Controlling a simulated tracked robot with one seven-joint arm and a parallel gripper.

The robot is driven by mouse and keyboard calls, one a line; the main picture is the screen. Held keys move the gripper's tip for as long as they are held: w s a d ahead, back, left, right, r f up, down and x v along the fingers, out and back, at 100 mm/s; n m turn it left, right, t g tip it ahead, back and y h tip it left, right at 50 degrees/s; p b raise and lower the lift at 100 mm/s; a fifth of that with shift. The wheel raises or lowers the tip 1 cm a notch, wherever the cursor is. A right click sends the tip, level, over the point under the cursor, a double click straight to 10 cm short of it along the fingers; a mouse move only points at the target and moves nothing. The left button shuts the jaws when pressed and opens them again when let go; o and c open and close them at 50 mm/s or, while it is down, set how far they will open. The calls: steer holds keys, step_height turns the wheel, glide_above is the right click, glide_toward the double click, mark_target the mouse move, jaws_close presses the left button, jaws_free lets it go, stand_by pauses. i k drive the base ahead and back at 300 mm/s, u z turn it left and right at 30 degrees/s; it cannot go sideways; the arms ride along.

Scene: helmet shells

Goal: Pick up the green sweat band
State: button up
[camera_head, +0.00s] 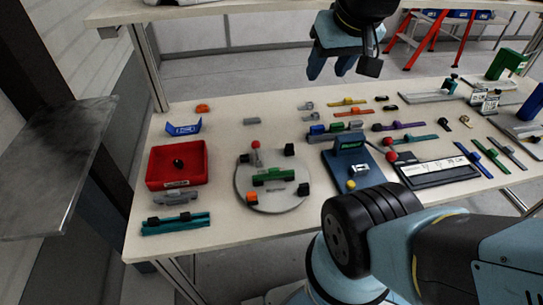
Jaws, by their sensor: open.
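Several green pieces lie on the table, and at this size I cannot tell for certain which is the sweat band. A green strip with dark parts (273,177) sits on a round grey plate (245,195) at the left centre. A slim green strip (491,155) lies among other strips at the right. My gripper (330,70) hangs at the top centre, its fingers open and pointing down, above the far side of the table. Nothing shows between the fingers, and it is well apart from both green strips.
A red bin (157,170) stands at the left, with a dark item inside. A blue fixture (350,162) and a black-and-white board (440,171) stand right of the plate. Coloured strips and small clips crowd the right half. A shelf edge (215,11) crosses above the table's back.

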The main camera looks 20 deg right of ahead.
mark_target(274, 173)
steer(key=u, duration=1.25)
steer(key=k, duration=2.1)
steer(key=z, duration=0.75)
steer(key=i, duration=1)
